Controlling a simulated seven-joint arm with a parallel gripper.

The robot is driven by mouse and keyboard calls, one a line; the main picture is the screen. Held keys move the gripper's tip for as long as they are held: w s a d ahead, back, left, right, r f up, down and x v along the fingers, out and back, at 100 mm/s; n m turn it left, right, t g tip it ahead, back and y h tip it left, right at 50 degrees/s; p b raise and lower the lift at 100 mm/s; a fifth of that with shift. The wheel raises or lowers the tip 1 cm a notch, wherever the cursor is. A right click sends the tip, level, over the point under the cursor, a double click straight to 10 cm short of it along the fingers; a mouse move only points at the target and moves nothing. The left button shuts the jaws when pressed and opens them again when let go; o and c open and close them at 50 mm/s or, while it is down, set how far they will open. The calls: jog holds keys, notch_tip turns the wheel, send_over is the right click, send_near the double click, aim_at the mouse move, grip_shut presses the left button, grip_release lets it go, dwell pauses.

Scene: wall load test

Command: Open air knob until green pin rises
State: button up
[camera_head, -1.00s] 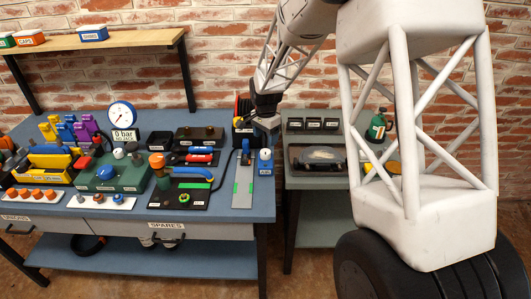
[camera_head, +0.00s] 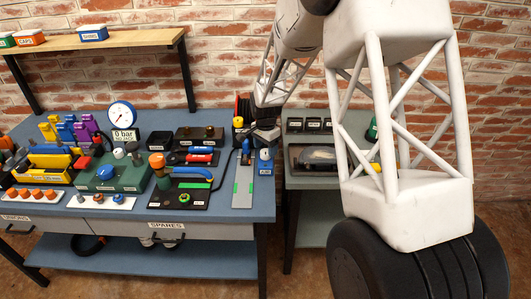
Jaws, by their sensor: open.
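The air unit (camera_head: 264,161) is a small blue and white block with a label, at the right end of the blue workbench. My gripper (camera_head: 262,138) is open and hangs just above it, hiding most of its top, where a blue knob shows only in part. I cannot tell whether the fingers touch the knob. I cannot make out a green pin for certain.
A green box with a blue knob (camera_head: 105,173), a round gauge (camera_head: 122,115) and a black mat with a blue handle (camera_head: 192,173) crowd the bench (camera_head: 225,207) on the left. A lower grey table (camera_head: 311,175) with a black tray stands at right.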

jog(key=shift+f, duration=1.35)
jog(key=shift+c, duration=0.2)
jog(key=c, duration=0.9)
